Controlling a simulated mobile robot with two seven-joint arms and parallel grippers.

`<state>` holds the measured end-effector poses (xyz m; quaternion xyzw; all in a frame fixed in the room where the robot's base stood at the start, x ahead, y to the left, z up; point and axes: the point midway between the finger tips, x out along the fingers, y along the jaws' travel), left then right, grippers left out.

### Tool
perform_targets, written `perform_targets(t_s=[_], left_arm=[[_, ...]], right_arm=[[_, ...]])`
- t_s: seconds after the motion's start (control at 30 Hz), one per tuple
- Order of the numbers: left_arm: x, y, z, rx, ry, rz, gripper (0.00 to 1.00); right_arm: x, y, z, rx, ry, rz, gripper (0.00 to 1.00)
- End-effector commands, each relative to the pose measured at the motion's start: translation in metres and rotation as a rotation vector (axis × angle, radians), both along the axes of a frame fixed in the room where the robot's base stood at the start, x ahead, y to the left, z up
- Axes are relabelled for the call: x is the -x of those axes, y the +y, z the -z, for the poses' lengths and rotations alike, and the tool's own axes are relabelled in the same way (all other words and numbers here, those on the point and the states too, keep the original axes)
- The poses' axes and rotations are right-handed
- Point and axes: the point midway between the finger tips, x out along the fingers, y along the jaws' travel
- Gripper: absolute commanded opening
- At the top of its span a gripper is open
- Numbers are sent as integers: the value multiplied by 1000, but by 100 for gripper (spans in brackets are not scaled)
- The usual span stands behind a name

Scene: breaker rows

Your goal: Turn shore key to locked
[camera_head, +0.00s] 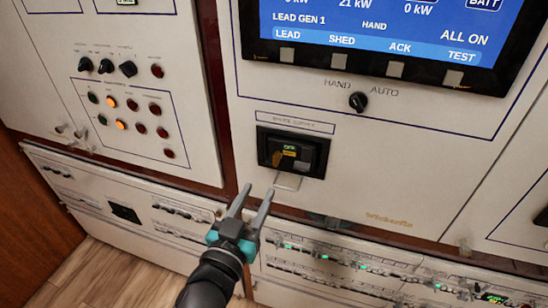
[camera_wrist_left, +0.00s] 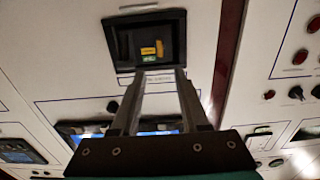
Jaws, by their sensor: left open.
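The shore supply unit (camera_head: 318,158) is a black recessed box in the white panel, under a label strip that seems to read "shore supply". Inside it are a small green mark, a yellow label (camera_head: 290,152) and a brownish-yellow piece (camera_head: 277,158) at the left that looks like the key; its exact angle is too small to read. My left gripper (camera_head: 257,191) is open and empty, below and left of the unit, pointing up toward it. In the left wrist view the picture is turned over; the unit (camera_wrist_left: 122,44) lies just beyond the fingertips (camera_wrist_left: 160,76). My right gripper is out of view.
A HAND/AUTO knob (camera_head: 358,101) and a blue screen (camera_head: 385,30) are above. A panel of knobs and lamps (camera_head: 122,121) is at left. Breaker rows (camera_head: 365,268) run below.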

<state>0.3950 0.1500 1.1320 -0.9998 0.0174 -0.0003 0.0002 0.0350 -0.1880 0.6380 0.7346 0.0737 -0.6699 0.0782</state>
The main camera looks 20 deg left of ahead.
Motion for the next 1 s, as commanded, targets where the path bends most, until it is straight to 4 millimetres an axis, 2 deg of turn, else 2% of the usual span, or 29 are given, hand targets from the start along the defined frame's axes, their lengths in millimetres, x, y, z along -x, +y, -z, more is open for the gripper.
perform_targets(t_s=[0.6,0.8,1.0], left_arm=[[-89,-3,-2,-1,-1,0,45],[-107,-4,0,0,0,0,45],[-112,-4,0,0,1,-1,45]], right_arm=[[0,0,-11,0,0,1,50],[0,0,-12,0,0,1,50],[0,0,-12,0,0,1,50]])
